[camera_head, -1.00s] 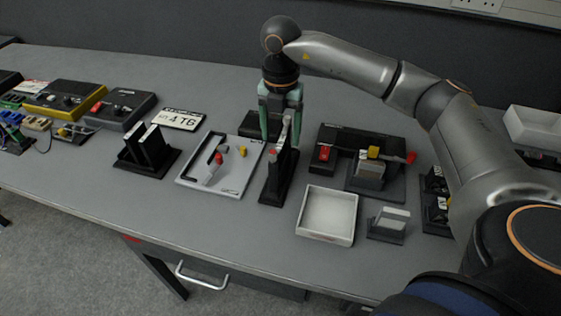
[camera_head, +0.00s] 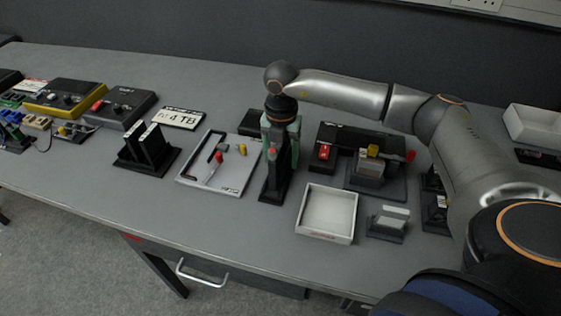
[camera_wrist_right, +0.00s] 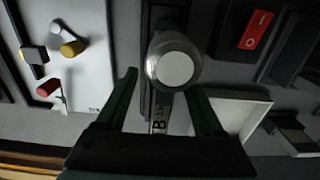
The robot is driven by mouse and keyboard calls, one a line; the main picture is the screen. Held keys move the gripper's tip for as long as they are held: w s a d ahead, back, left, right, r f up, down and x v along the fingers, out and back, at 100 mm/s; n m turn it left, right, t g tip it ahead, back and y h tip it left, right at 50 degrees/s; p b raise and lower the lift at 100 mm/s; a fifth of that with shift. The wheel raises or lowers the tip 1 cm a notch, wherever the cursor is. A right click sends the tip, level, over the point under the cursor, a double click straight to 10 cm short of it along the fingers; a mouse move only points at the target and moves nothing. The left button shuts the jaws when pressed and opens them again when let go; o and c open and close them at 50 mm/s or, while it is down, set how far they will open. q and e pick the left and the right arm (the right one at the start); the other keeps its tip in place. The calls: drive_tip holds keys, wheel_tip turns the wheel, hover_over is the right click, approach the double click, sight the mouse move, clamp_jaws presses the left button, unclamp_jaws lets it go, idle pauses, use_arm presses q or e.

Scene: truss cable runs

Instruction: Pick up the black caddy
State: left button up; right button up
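A tall narrow black piece, which looks like the black caddy (camera_head: 273,183), stands upright on a dark base mid-table. My right gripper (camera_head: 281,150) points down over its top in the head view, with green fingers on either side. In the right wrist view my right gripper (camera_wrist_right: 162,84) has its fingers apart, with a round silver end with a white face (camera_wrist_right: 174,67) between them. A strip marked B lies below that end. I see a gap at the left finger; contact at the right finger is unclear. The caddy's upper part is hidden in the head view. My left gripper is out of view.
A white board with small coloured parts (camera_head: 190,178) lies left of the caddy; an empty white tray (camera_head: 327,236) sits at its front right. A black holder with two upright plates (camera_head: 148,148) stands farther left. Black units (camera_head: 350,137) are close on the right.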

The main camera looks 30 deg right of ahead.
clamp_jaws()
idle(0.3)
drive_tip(key=shift+r, duration=0.1)
